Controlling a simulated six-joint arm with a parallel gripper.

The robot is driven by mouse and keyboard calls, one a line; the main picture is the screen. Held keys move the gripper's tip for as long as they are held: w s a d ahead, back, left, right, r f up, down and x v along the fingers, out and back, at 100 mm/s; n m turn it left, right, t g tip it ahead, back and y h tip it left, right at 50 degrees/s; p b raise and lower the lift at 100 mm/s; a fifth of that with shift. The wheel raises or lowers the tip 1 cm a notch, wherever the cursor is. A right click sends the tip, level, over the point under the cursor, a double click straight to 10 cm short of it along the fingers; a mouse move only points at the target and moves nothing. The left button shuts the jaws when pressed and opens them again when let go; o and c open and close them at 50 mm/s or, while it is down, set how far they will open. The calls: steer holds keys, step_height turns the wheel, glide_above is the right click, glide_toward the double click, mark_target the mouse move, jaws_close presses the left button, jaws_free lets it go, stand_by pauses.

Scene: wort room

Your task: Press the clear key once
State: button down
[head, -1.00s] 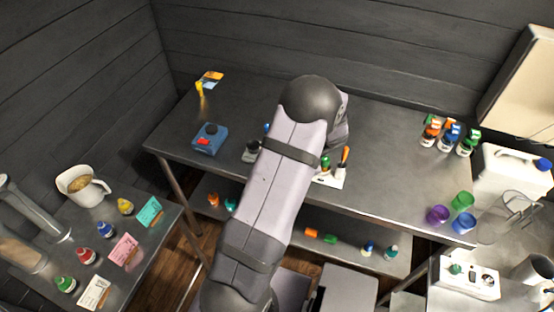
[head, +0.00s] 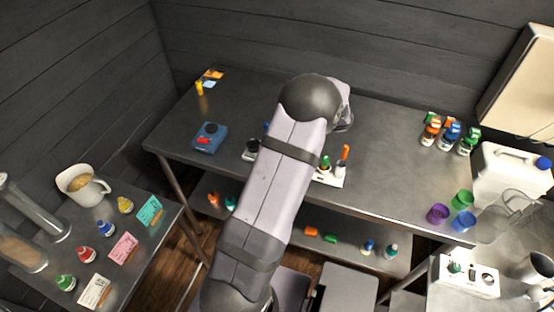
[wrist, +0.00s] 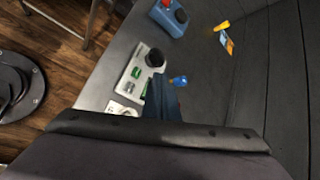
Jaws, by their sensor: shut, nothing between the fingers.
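A pale device (wrist: 136,76) with a black round part and green patches lies just ahead of my gripper in the wrist view. In the head view its left end (head: 250,151) shows beside my arm, which hides the rest. I cannot read any key label, so I cannot tell which key is the clear key. My gripper (wrist: 162,97) is shut and empty, its fingers over or beside the device's near right side; contact cannot be told. In the head view my arm hides the gripper. A blue box (head: 209,138) with a red patch and a black disc stands farther left.
A small blue item (wrist: 179,81) stands close to the right of my fingers. A yellow item (head: 199,88) and cards (head: 212,75) lie near the back wall. A white holder (head: 331,179) with upright items stands right of my arm. The bench's middle right is clear.

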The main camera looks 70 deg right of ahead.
step_height(320, 180, down, 7)
steer(key=b, duration=0.4)
steer(key=shift+f+b, duration=0.15)
steer(key=shift+b, duration=0.15)
steer(key=shift+f+b, duration=0.65)
steer(key=shift+f, duration=0.1)
steer(key=shift+f, duration=0.1)
stand_by(1.3)
steer(key=shift+f+b, duration=0.3)
steer(key=shift+b, duration=0.2)
steer(key=shift+f+b, duration=0.45)
steer(key=shift+b, duration=0.05)
stand_by(0.7)
steer(key=shift+r+p, duration=0.5)
steer(key=shift+r, duration=0.35)
steer(key=shift+r+p, duration=1.6)
steer(key=shift+r, duration=0.9)
